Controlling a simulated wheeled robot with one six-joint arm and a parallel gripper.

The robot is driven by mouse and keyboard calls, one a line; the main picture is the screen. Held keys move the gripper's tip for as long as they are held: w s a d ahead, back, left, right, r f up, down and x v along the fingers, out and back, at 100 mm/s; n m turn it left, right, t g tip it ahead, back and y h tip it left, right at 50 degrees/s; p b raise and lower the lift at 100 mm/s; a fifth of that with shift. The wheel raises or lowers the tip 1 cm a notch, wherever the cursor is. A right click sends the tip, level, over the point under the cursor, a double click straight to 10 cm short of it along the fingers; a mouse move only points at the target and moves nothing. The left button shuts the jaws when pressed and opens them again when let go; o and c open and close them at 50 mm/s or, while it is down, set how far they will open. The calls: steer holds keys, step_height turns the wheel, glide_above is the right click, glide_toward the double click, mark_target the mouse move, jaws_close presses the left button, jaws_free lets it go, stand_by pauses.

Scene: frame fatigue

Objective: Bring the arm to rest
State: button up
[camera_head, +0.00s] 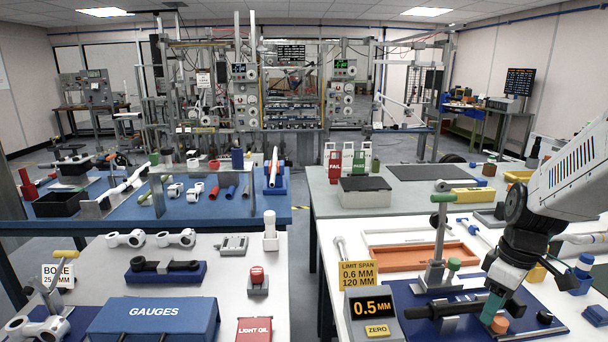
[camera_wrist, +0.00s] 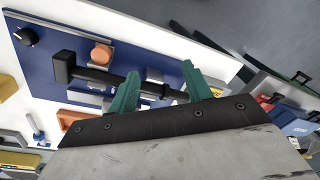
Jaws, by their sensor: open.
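My white arm (camera_head: 572,180) reaches in from the right edge of the head view. My gripper (camera_head: 497,308) points down over the blue fixture plate (camera_head: 550,300). In the wrist view its two green fingers (camera_wrist: 162,82) are spread apart, with nothing clamped between them. A black bar-shaped part (camera_head: 448,309) lies along the plate; it also shows in the wrist view (camera_wrist: 88,74), passing beneath the fingers. Whether the fingertips touch the bar I cannot tell. An orange knob (camera_head: 499,324) is close beside the fingers; it also shows in the wrist view (camera_wrist: 101,53).
A gauge stand (camera_head: 437,235) with a green knob rises just left of my gripper. A display reading 0.5 mm (camera_head: 373,307) stands at the plate's left. An orange tray (camera_head: 425,253) lies behind.

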steer(key=s+a+r+m, duration=0.3)
steer(key=s+a+r, duration=0.3)
steer(key=s, duration=0.2)
steer(key=s+a+r+m+t+h, duration=0.1)
steer(key=s+a+r+m, duration=0.3)
steer(key=s, duration=0.5)
steer(key=shift+a+r+t, duration=0.3)
steer(key=shift+a+r, duration=0.65)
steer(key=shift+a, duration=0.1)
